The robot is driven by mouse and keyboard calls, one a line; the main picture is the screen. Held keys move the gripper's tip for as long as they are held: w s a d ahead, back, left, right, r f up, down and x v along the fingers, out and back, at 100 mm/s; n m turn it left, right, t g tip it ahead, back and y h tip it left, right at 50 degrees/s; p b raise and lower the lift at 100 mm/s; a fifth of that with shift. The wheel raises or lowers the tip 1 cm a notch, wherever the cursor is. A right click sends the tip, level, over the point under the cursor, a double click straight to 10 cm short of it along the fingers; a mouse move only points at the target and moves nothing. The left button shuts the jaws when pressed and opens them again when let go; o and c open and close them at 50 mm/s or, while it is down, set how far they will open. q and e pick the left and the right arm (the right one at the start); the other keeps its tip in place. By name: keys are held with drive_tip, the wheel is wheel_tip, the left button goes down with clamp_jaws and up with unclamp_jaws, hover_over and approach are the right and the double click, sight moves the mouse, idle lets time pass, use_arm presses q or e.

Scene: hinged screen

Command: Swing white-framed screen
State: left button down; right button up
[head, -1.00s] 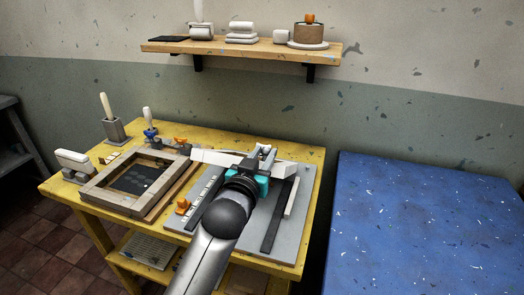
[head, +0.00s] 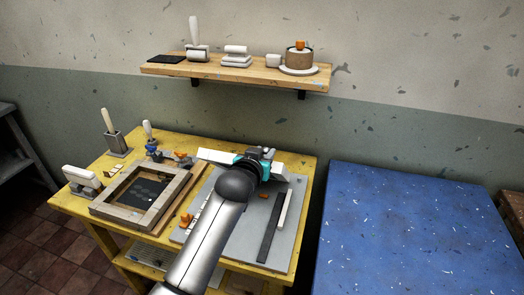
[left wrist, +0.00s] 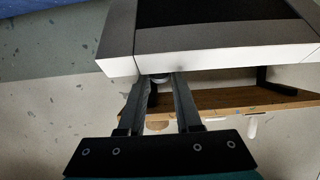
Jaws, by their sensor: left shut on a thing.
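The white-framed screen (head: 218,156) stands raised above the right part of the yellow table, seen nearly edge-on in the head view, partly behind my arm. In the left wrist view its white frame (left wrist: 225,42) and dark panel (left wrist: 205,10) fill the upper part. My left gripper (head: 264,154) is at the frame's edge. In the left wrist view its fingers (left wrist: 160,82) are shut on a small pale knob-like part (left wrist: 160,78) at the frame's edge. The grey base board (head: 233,243) lies below. My right gripper is not in view.
A wooden frame with a dark inset (head: 105,210) lies on the table's left side. An orange-topped piece (head: 184,219) and a dark strip (head: 270,228) lie on the base board. A wall shelf (head: 220,71) hangs behind. A blue-topped table (head: 420,235) stands at right.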

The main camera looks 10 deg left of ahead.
use_arm(q)
drive_tip(key=shift+w+r, duration=0.2)
drive_tip(key=shift+w, duration=0.1)
drive_tip(key=c, duration=0.6)
unclamp_jaws()
drive_tip(key=shift+s, duration=0.1)
drive_tip(key=p+v, duration=0.1)
drive_tip(key=v, duration=1.4)
drive_tip(key=shift+r, duration=0.3)
